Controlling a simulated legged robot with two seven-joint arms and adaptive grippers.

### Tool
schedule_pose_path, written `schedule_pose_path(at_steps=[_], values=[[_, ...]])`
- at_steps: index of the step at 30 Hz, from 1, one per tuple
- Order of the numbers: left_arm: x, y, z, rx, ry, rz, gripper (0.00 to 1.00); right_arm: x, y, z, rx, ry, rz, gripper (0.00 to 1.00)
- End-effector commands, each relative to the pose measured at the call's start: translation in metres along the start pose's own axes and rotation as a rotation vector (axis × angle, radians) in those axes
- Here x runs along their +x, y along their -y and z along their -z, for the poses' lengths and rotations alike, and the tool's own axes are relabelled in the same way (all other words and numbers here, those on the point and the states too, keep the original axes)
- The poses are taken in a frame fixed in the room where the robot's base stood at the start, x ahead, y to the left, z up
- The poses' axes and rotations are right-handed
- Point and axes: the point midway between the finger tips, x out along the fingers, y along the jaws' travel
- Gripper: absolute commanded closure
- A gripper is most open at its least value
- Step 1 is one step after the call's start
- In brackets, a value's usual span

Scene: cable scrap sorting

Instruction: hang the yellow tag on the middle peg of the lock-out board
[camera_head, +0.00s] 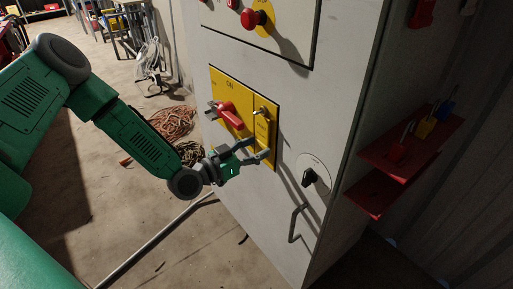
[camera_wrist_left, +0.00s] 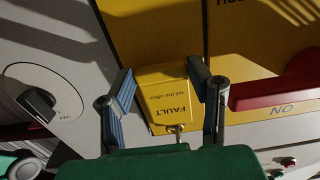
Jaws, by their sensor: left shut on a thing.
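The yellow tag (camera_wrist_left: 166,98) shows in the left wrist view, with the word FAULT and smaller print on it. My left gripper (camera_head: 257,150) is at the lower right part of the yellow switch plate on the grey cabinet. In the left wrist view my left gripper (camera_wrist_left: 160,75) has one finger on each side of the tag and is shut on it. A small metal ring shows at the tag's edge near the palm. In the head view the tag is hard to tell from the yellow plate. I cannot make out the middle peg. My right gripper is not in view.
The yellow plate (camera_head: 219,82) carries a red handle (camera_head: 229,115) and a metal hasp. A black knob (camera_head: 309,177) and a bent metal handle (camera_head: 296,222) are nearby. A red rack (camera_head: 378,172) with coloured padlocks is at the right. Cable heaps (camera_head: 173,123) lie on the floor.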

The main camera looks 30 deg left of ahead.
Motion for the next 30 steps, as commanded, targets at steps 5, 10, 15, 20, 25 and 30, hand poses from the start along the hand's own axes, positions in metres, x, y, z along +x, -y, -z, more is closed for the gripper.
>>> schedule_pose_path(at_steps=[5, 10, 15, 20, 25, 30], values=[[0.000, 0.000, 0.007, 0.000, 0.000, 0.000, 0.73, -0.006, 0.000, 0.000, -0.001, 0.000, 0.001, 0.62], [0.001, -0.001, 0.011, 0.002, -0.001, 0.002, 0.73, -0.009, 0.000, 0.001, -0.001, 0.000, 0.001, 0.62], [-0.003, -0.002, 0.013, 0.003, -0.004, 0.001, 0.76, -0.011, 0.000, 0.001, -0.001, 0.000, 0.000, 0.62], [-0.011, -0.001, 0.015, 0.003, -0.008, 0.000, 0.80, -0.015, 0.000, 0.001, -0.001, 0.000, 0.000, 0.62], [-0.020, 0.000, 0.016, 0.000, -0.010, 0.002, 0.80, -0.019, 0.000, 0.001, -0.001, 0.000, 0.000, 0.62], [-0.029, 0.000, 0.016, 0.002, -0.009, 0.001, 0.86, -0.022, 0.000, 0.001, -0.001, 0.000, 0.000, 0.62]])
